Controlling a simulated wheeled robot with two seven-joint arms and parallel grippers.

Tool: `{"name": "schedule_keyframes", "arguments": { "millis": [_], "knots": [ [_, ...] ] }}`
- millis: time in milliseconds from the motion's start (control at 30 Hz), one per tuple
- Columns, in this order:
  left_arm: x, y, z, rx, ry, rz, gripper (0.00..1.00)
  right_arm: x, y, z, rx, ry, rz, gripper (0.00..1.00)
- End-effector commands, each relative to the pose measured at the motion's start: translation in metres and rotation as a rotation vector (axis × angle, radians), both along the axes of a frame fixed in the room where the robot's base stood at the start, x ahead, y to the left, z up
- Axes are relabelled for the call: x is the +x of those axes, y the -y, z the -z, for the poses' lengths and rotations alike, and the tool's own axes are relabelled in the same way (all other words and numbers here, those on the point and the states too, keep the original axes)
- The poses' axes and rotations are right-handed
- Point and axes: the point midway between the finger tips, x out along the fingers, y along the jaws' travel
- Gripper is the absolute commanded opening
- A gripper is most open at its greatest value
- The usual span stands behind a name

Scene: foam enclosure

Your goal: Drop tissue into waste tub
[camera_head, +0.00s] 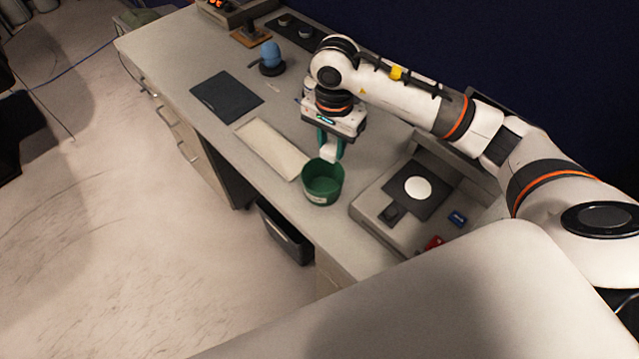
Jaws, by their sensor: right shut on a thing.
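A green waste tub (322,186) stands upright on the grey counter near its front edge, with its open top facing up. My right gripper (329,151) reaches in from the right and points down just above the tub's back rim. It is shut on a small white tissue (327,154), which hangs at the fingertips. I cannot tell if the tissue's lower end is inside the rim. My left gripper is not in view.
A cream flat board (268,146) lies left of the tub, and a dark mat (227,95) beyond it. A grey device with a white disc (418,188) stands to the right. A blue rounded object (270,54) is farther back. A dark bin (285,232) sits below the counter edge.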

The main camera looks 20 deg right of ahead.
Motion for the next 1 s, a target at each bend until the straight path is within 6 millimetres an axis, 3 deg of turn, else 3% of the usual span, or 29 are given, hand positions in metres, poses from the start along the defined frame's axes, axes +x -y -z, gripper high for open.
{"name": "schedule_keyframes", "arguments": {
  "millis": [200, 567, 600, 700, 1000],
  "knots": [
    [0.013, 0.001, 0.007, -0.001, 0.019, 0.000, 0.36, 0.000, 0.000, 0.019, 0.002, 0.001, 0.001, 0.06],
    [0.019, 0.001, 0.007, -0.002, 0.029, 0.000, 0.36, 0.000, 0.000, 0.021, 0.001, 0.002, 0.000, 0.06],
    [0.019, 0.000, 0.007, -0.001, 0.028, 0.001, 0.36, 0.000, 0.000, 0.021, 0.001, 0.002, 0.000, 0.37],
    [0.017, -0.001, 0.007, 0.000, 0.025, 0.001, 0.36, 0.000, 0.000, 0.021, 0.001, 0.002, 0.000, 0.54],
    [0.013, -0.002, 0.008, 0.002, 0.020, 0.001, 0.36, 0.000, 0.000, 0.021, 0.001, 0.002, 0.000, 0.56]
  ]
}}
